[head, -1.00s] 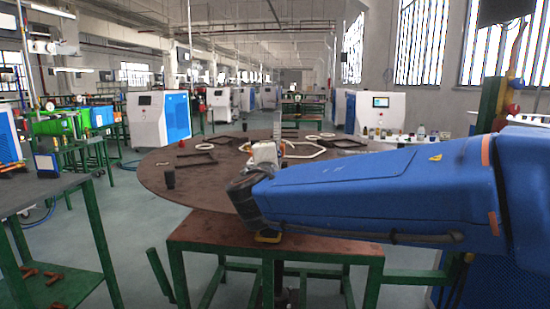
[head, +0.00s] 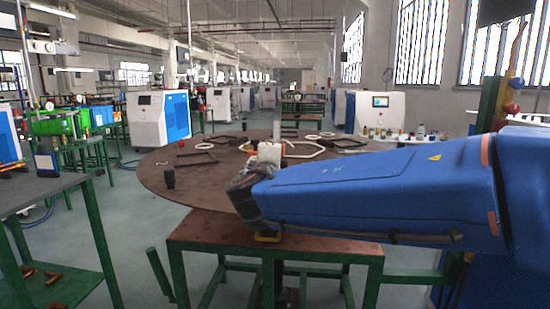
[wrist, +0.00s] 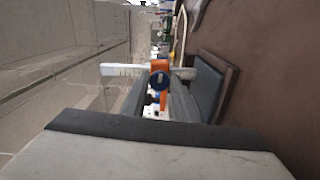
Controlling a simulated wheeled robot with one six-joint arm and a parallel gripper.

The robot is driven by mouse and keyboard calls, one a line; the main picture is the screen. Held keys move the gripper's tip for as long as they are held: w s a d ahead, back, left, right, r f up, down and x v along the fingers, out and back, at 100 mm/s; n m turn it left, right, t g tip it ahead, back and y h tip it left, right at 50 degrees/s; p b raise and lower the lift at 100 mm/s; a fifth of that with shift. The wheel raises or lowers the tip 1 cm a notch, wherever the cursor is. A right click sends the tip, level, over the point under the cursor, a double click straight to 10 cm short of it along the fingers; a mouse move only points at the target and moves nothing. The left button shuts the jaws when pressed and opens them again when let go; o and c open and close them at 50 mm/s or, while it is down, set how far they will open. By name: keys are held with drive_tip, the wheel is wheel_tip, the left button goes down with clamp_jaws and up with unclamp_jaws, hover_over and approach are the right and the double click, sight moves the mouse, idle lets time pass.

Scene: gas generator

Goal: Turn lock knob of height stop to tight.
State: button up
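The height stop shows in the wrist view as an orange block (wrist: 160,66) on a pale horizontal bar (wrist: 119,70). A round dark-blue knob (wrist: 159,81) faces the camera on the orange block; I take it for the lock knob. My gripper (wrist: 159,92) is open, with one grey finger on each side of the knob in the picture. I see no clear contact, and the depth between fingertips and knob is hard to tell. In the head view my gripper's fingers are hidden behind my blue arm and wrist. I cannot read the knob's setting.
A large round brown table (head: 160,187) carries dark frames (head: 197,159), pale rings and a small black cylinder (head: 168,178). A red-brown stand (head: 200,236) with green legs is in front. In the wrist view a dark framed panel (wrist: 212,85) lies right of the fingers.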

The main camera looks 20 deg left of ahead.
drive_tip(key=o, duration=0.3)
drive_tip(key=shift+s, duration=0.15)
drive_tip(key=v, duration=1.7)
drive_tip(key=shift+s, duration=0.1)
